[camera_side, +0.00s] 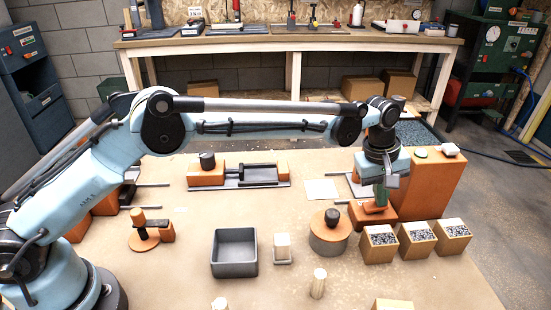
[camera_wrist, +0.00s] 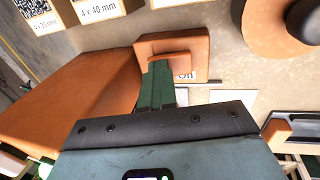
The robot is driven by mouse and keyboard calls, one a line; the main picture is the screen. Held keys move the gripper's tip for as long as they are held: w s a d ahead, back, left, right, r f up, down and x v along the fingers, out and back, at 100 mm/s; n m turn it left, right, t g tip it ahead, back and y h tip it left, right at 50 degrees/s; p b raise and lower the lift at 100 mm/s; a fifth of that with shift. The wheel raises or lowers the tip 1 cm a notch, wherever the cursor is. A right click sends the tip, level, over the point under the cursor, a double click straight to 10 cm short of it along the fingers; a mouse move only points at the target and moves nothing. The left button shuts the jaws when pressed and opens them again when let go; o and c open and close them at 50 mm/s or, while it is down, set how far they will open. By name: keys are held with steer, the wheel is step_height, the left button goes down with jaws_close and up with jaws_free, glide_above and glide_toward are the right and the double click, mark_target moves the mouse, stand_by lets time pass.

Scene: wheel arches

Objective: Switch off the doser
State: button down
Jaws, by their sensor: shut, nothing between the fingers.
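My gripper (camera_side: 381,203) points down at a small orange switch unit (camera_side: 372,215) on the right of the table. In the wrist view the green fingers of my gripper (camera_wrist: 158,75) are together, with nothing seen between them. Their tips are at the orange lever (camera_wrist: 170,58) of the switch unit (camera_wrist: 160,45); I cannot tell whether they touch it. A white label reading "On" (camera_wrist: 186,77) shows beside the fingers, partly covered. Which part is the doser is not marked.
Several open boxes of screws (camera_side: 415,240) stand in front of the orange box. A round orange-topped drum (camera_side: 330,233) is left of them. A grey bin (camera_side: 235,253) and a small pale block (camera_side: 282,248) stand mid-table. The table between the bin and the drum is partly clear.

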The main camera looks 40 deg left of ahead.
steer(key=shift+s+a+f, duration=0.15)
steer(key=shift+s+a, duration=0.3)
steer(key=shift+a, duration=0.05)
step_height(320, 180, up, 14)
steer(key=s+a, duration=0.2)
stand_by(0.4)
steer(key=shift+f, duration=0.1)
steer(key=shift+w+d+r, duration=0.2)
steer(key=shift+w+d, duration=0.15)
steer(key=shift+w, duration=0.15)
steer(key=shift+f, duration=0.15)
glide_toward(365, 206)
steer(key=w+d+f, duration=0.1)
steer(key=f, duration=0.1)
steer(key=w+d+f, duration=0.1)
steer(key=f, duration=0.1)
steer(key=w+d+f, duration=0.1)
steer(key=f, duration=0.1)
steer(key=shift+w+d, duration=0.2)
